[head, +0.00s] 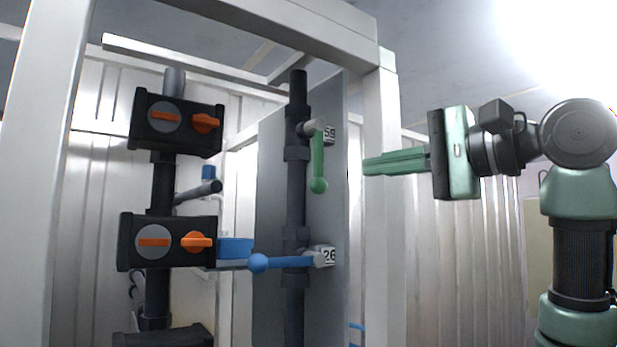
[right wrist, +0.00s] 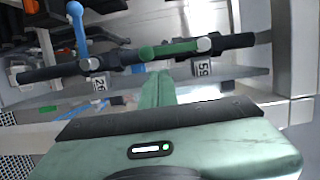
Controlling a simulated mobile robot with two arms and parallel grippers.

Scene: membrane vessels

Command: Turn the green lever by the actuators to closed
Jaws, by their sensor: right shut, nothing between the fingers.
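The green lever (head: 318,160) hangs straight down from its pivot by the tag 59, parallel to the dark upright pipe (head: 296,200). Its round knob is at the lower end. In the right wrist view the green lever (right wrist: 175,48) lies along the pipe. Black actuators (head: 176,122) with orange handles stand to the left. My right gripper (head: 366,166) is shut and empty, pointing left, to the right of the lever at about the height of its lower half. A gap shows between them. In the right wrist view the closed fingers (right wrist: 160,76) point towards the lever. My left gripper is not in view.
A blue lever (head: 285,262) by the tag 26 (head: 328,257) sits lower on the same pipe and points left, across it. A pale frame post (head: 384,220) stands by my right fingers. A grey panel (head: 272,180) is behind the pipe.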

